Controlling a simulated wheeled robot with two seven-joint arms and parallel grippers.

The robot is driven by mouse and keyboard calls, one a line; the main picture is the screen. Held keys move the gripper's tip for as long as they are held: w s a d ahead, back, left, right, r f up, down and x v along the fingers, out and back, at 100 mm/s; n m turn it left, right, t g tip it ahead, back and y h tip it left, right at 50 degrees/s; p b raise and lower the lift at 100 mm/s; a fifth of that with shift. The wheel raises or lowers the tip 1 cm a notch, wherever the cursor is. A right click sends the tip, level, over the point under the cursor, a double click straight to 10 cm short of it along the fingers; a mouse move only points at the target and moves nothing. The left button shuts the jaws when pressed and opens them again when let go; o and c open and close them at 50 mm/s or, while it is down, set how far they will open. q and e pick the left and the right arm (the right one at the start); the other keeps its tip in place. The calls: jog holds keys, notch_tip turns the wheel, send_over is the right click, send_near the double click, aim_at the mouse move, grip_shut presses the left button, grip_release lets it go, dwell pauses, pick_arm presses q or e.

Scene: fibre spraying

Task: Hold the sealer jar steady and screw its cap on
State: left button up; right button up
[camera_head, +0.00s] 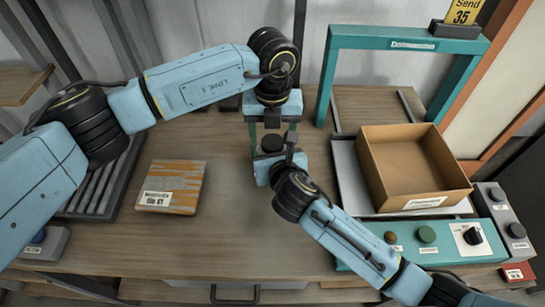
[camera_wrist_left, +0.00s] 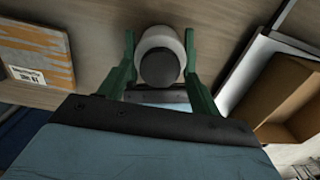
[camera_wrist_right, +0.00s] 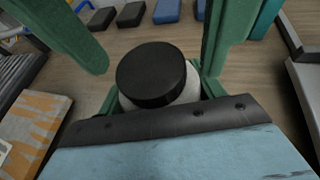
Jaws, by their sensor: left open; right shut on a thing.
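The sealer jar (camera_wrist_right: 128,103) is white and upright, with the black cap (camera_wrist_right: 152,74) on its top. In the head view the cap (camera_head: 271,143) shows between my grippers. The left wrist view shows the dark cap (camera_wrist_left: 159,67) over the pale jar (camera_wrist_left: 160,38). My right gripper (camera_wrist_right: 158,96) is shut on the jar's body, below the cap. My left gripper (camera_head: 272,128) is open, its green fingers on either side of the cap, with gaps visible in the left wrist view. Whether the cap's thread is engaged is hidden.
An orange-striped labelled block (camera_head: 172,187) lies to the left. A teal control panel (camera_head: 440,240) runs along the front right. The table between block and jar is clear.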

pick_arm(q)
jog(key=shift+f, duration=0.65)
jog(key=c, duration=1)
jog(key=m, duration=0.3)
jog(key=o, duration=1.1)
